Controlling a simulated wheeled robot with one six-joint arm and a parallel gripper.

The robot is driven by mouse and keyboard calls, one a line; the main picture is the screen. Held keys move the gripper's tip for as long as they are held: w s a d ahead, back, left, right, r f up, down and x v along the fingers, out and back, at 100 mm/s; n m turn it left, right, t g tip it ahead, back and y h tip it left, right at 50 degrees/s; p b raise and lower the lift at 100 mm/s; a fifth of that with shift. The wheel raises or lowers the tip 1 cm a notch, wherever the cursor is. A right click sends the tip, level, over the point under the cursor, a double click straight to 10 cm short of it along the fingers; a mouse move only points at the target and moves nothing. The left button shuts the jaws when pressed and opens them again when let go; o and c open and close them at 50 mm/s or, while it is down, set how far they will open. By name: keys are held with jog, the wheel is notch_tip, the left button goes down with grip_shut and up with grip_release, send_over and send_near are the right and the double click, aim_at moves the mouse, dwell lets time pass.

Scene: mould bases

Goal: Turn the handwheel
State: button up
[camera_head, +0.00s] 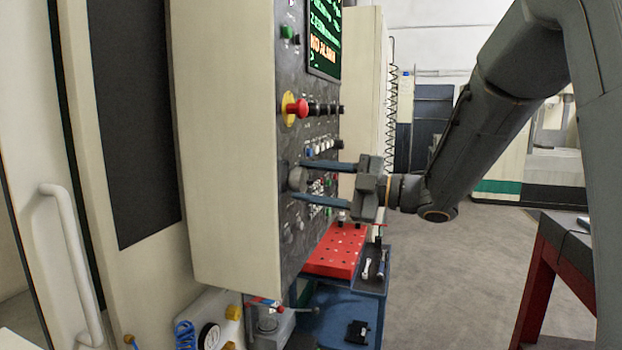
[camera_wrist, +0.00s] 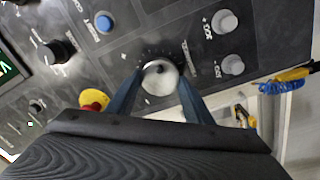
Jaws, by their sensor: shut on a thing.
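The handwheel (camera_wrist: 160,76) is a small round silver knob on the dark control panel, with dial marks around it in the wrist view. It also shows in the head view (camera_head: 297,179) at the panel's left edge. My gripper (camera_wrist: 158,88) reaches the panel with its two dark fingers on either side of the knob and is shut on it. In the head view my gripper (camera_head: 306,182) comes in level from the right, one finger above and one below the knob. The exact finger contact is partly hidden in both views.
A red emergency stop (camera_head: 296,108) sits above the handwheel. Several buttons and knobs lie close by, including a blue one (camera_wrist: 104,23) and grey ones (camera_wrist: 226,22). A blue cart (camera_head: 372,284) with a red perforated tray (camera_head: 336,262) stands below.

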dwell(0.5)
jog(key=o, duration=1)
jog(key=shift+o, duration=0.2)
jog(key=b+v, duration=0.2)
jog(key=v, duration=0.6)
jog(key=shift+b, duration=0.3)
